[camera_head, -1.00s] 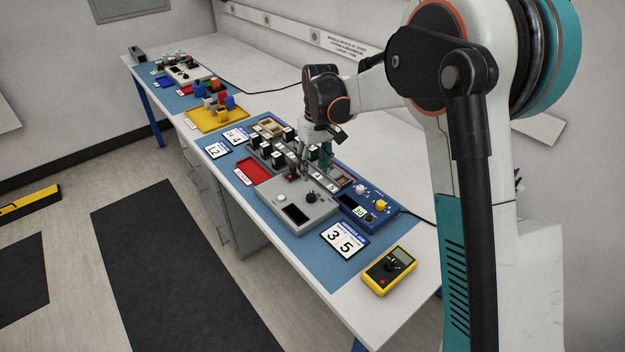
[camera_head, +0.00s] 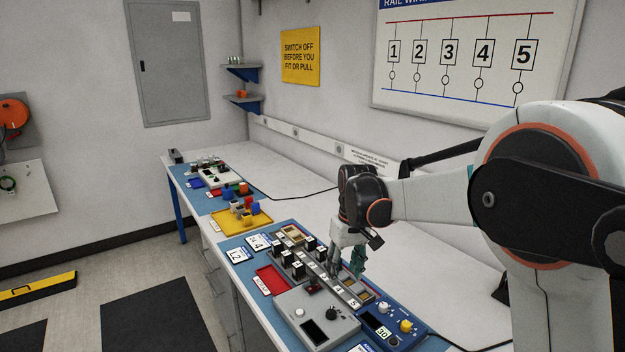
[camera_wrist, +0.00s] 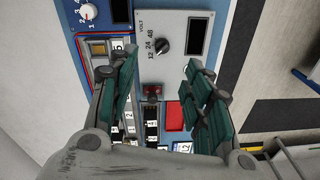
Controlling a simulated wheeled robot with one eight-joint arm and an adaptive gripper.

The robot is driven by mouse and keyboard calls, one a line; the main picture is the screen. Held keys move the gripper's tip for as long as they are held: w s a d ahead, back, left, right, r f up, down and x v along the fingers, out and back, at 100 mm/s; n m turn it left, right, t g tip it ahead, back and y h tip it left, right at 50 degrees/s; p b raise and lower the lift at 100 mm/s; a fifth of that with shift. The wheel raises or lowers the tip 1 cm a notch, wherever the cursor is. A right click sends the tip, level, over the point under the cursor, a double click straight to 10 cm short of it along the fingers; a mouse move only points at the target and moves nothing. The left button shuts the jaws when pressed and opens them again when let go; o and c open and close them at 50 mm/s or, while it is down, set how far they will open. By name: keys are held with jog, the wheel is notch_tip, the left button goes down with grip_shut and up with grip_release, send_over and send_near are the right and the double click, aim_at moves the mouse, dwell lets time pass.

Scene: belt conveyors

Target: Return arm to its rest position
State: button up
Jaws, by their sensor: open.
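My gripper (camera_head: 347,262) hangs fingers-down above the right side of the rail of black modules (camera_head: 297,262) on the bench. In the wrist view, its two green fingers stand wide apart with nothing between them (camera_wrist: 160,88). A grey unit with a dial (camera_head: 318,322) lies just in front of the rail; its volt dial faces up in the wrist view (camera_wrist: 185,38). My arm reaches in from the right, bent at the elbow. The exact height of the fingertips above the rail is unclear.
A blue unit with knobs (camera_head: 388,322) sits right of the grey unit. A red tray (camera_head: 276,280) lies left of the rail. A yellow tray (camera_head: 240,222) with coloured blocks stands farther back. The back wall carries a white rail-diagram board (camera_head: 475,55). Bench space behind the rail is clear.

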jog(key=s+d+r+m+t, duration=0.1)
jog(key=s+d+r+t, duration=0.1)
jog(key=s+d+r, duration=0.35)
jog(key=s+d+m+t, duration=0.1)
jog(key=s+d+t, duration=0.1)
jog(key=s, duration=1)
jog(key=s+d+m+t, duration=0.2)
jog(key=s+d, duration=0.1)
jog(key=s, duration=0.9)
jog(key=shift+s+d+r+t+h, duration=0.25)
jog(key=shift+d+r+t+h, duration=0.05)
jog(key=shift+d+r+t, duration=0.1)
